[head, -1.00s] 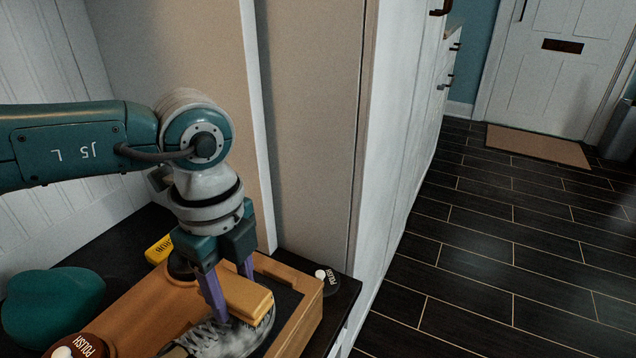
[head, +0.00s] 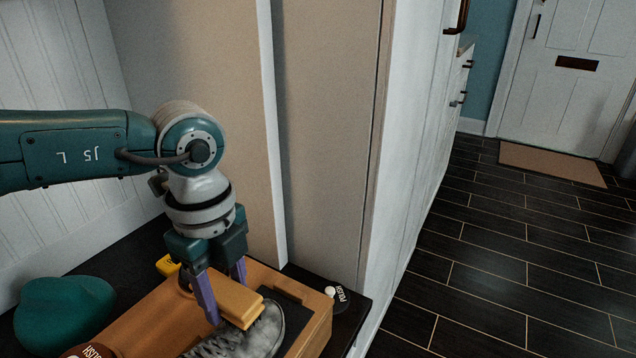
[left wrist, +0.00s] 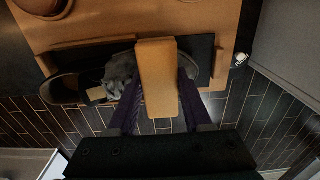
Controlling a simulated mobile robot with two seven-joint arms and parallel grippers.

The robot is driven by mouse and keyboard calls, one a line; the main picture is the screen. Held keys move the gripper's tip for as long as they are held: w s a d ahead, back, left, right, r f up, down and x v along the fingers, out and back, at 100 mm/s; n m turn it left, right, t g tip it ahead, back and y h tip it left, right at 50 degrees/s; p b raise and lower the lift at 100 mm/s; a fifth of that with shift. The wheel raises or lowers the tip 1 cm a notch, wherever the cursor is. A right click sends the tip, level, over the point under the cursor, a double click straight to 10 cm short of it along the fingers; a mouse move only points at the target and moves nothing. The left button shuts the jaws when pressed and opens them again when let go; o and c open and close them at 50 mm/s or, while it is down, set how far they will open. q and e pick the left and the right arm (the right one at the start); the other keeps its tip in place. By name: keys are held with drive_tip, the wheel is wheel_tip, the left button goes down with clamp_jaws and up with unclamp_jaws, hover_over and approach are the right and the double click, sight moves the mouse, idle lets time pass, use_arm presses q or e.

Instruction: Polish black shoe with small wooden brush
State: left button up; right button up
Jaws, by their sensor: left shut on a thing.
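The dark shoe (head: 252,340) lies in the wooden box, its toe to the right and pale smudges on its upper. It also shows in the left wrist view (left wrist: 63,88), partly hidden by the brush. My left gripper (head: 226,299) is shut on the small wooden brush (head: 238,304). The brush is over the front part of the shoe, behind the toe tip. I cannot tell whether its underside touches the shoe. In the left wrist view the brush (left wrist: 157,80) lies between my two purple fingers. My right gripper is out of view.
The wooden box (head: 318,328) stands on a dark counter. A polish tin (head: 341,299) is at its right, another (head: 88,351) at lower left. A teal object (head: 62,312) and a yellow item (head: 167,266) lie behind. A white cabinet side (head: 395,150) rises close at the right.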

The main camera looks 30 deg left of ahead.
sight(246, 303)
use_arm(q)
drive_tip(key=shift+s+d+p, duration=0.1)
drive_tip(key=shift+d+p, duration=0.45)
drive_tip(key=shift+d, duration=1.25)
wheel_tip(246, 303, up, 8)
drive_tip(key=p, duration=0.8)
drive_tip(key=shift+r+p, duration=0.15)
drive_tip(key=shift+p, duration=0.25)
drive_tip(key=shift+f, duration=0.2)
